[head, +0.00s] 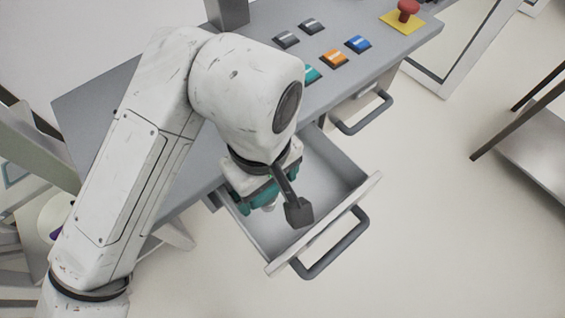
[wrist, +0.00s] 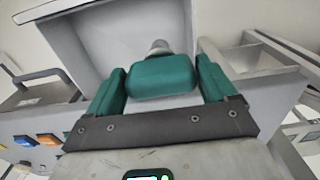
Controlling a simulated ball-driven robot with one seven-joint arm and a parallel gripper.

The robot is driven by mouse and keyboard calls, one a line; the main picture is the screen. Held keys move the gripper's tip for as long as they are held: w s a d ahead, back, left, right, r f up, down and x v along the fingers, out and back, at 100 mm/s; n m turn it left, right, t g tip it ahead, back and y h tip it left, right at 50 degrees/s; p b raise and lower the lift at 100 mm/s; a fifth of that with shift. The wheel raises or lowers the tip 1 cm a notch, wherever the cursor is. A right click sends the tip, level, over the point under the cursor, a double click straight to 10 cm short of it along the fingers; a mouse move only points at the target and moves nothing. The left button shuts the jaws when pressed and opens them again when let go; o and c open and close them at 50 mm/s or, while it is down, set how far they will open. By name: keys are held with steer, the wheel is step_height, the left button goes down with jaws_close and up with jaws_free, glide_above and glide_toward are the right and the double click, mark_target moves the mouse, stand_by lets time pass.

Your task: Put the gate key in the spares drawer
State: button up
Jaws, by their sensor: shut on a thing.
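My gripper (wrist: 160,88) is shut on the gate key (wrist: 160,76), whose teal, rounded body sits between the two teal fingers in the wrist view. A grey rounded end of the key shows beyond the teal body. In the head view my gripper (head: 259,198) is over the left part of the open drawer (head: 322,240), which I take for the spares drawer; no label is readable. The drawer has pale walls and a dark bar handle, and its visible inside looks empty. My wrist hides part of it. I cannot tell the key's height above its floor.
The grey console (head: 385,58) above has coloured buttons and a red stop button (head: 408,8) on a yellow plate. Another drawer (head: 345,112) with a dark handle is at the right under the console. A metal table (head: 535,155) stands far right. The floor between is clear.

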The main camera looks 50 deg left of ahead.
steer(key=w+a+f+b, duration=0.1)
steer(key=w+a+f, duration=0.5)
steer(key=f, duration=0.5)
steer(key=shift+w+a+f, duration=0.2)
steer(key=shift+w, duration=0.8)
steer(key=o, duration=1.4)
steer(key=shift+f, duration=0.15)
step_height(320, 180, up, 12)
